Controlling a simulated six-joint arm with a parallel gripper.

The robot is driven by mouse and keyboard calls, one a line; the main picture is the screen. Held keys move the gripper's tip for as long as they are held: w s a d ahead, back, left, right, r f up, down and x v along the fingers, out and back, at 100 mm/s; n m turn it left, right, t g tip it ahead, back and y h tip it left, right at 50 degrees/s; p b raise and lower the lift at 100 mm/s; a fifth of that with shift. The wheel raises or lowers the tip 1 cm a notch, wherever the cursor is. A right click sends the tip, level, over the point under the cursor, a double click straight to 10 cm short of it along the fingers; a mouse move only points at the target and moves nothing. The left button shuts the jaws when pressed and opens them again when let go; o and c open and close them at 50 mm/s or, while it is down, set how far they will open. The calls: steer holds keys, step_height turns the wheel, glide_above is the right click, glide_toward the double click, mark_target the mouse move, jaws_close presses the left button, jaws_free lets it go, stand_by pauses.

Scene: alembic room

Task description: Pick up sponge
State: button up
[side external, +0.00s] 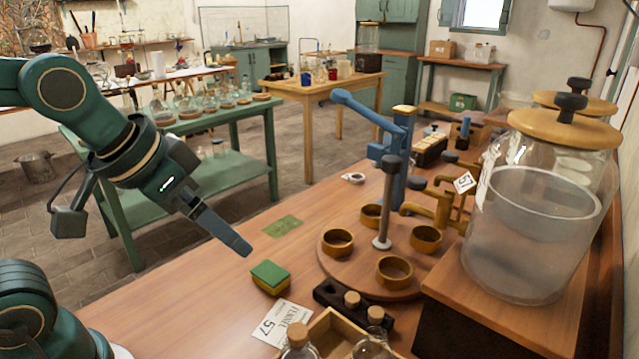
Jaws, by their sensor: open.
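The sponge (270,277) lies flat on the wooden table (190,310), left of the round wooden stand. It has a green top and a yellow lower layer. My gripper (240,248) is above the table, up and to the left of the sponge, pointing down and to the right. It is open, and nothing shows in it. I see it from the side, so one finger largely hides the other. The gripper and the sponge appear apart.
A round wooden stand (345,268) with brass cups and a metal post stands right of the sponge. A printed card (283,322) and a wooden box with corked bottles (330,330) lie in front. A flat green patch (284,226) lies behind. A large glass jar (530,230) stands at right.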

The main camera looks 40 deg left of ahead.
steer(key=g, duration=0.2)
glide_above(270, 272)
steer(key=s+d, duration=0.2)
steer(key=s, duration=0.1)
step_height(270, 272, down, 4)
steer(key=shift+n+g, duration=0.3)
steer(key=shift+g, duration=0.3)
steer(key=f, duration=0.1)
steer(key=w+f, duration=0.1)
steer(key=w+a+f, duration=0.1)
steer(key=f, duration=0.1)
steer(key=shift+w+f, duration=0.1)
steer(key=shift+w, duration=0.05)
steer(key=shift+g, duration=0.6)
steer(key=f, duration=0.2)
steer(key=a+f, duration=0.1)
steer(key=f, duration=0.1)
steer(key=shift+f, duration=0.3)
steer(key=shift+w+f, duration=0.15)
steer(key=shift+f, duration=1)
steer(key=shift+w+f, duration=0.1)
steer(key=shift+f, duration=1.05)
steer(key=c, duration=1.2)
steer(key=shift+r, duration=0.15)
